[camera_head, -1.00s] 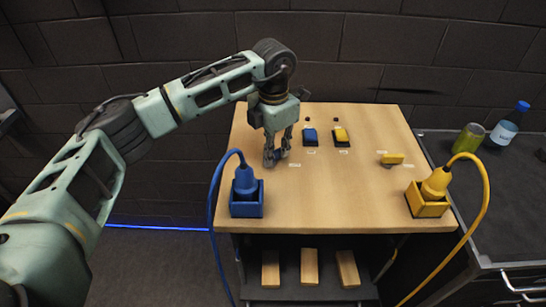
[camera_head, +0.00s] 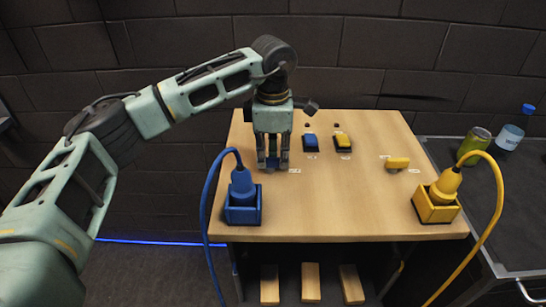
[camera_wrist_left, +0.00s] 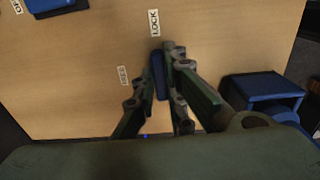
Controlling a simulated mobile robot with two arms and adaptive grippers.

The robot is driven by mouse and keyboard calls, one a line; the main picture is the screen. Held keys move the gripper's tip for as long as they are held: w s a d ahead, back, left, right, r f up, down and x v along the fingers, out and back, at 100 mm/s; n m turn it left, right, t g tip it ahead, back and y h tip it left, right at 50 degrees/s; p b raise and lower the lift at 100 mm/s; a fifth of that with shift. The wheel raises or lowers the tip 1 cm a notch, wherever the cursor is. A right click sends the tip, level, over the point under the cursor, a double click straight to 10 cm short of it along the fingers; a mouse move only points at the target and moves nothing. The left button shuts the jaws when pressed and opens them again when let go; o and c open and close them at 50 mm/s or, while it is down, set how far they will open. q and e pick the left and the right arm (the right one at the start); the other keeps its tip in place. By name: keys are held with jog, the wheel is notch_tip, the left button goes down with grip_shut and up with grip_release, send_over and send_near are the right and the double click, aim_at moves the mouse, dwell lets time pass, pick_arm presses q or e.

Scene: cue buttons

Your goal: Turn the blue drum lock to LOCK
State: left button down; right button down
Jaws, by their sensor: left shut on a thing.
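My left gripper (camera_head: 272,166) is pointed down at the left part of the wooden tabletop, behind the blue plug. It is shut on the blue drum lock's handle (camera_wrist_left: 158,78), a narrow dark blue bar that shows between the fingers in the left wrist view. The bar's far end points roughly toward the LOCK label (camera_wrist_left: 153,23). The other label, which seems to read FREE (camera_wrist_left: 122,75), lies to the left of the bar. The fingers hide most of the lock in the head view. My right gripper is not in view.
A blue plug (camera_head: 242,186) and a yellow plug (camera_head: 446,184) stand in box sockets at the front corners, with cables hanging down. Blue (camera_head: 311,142) and yellow (camera_head: 343,142) buttons sit at the back. A yellow handle (camera_head: 397,162) is at the right. The table's middle is clear.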

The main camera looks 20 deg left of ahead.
aim_at(273, 158)
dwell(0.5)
pick_arm(q)
jog(key=c, duration=1.8)
grip_release()
notch_tip(273, 158, up, 12)
